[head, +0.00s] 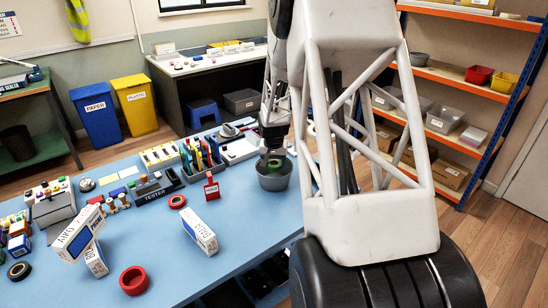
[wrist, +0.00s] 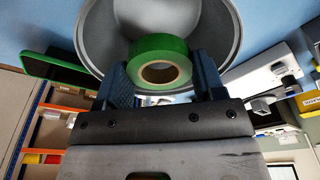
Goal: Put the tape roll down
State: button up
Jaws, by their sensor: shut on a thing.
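My gripper (head: 273,152) is shut on a green tape roll (wrist: 176,48) with a tan core. In the wrist view my gripper (wrist: 161,72) has one dark blue finger on each side of the roll. The roll is at the mouth of a round grey bucket (head: 273,181) on the blue table. In the wrist view the bucket (wrist: 222,30) opens behind the roll. A bit of green (head: 275,163) shows under my gripper in the head view. I cannot tell whether the roll touches the bucket.
Blue table (head: 165,245) holds white boxes (head: 200,235), red tape rolls (head: 134,280), a red tag stand (head: 211,187) and a rack of upright phones (head: 200,160) left of the bucket. A dark phone with a green edge (wrist: 62,70) shows in the wrist view.

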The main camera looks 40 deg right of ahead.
jog(key=shift+f, duration=0.65)
jog(key=o, duration=1)
notch_tip(320, 180, up, 7)
dwell(0.5)
jog(key=shift+a, duration=0.1)
dwell(0.6)
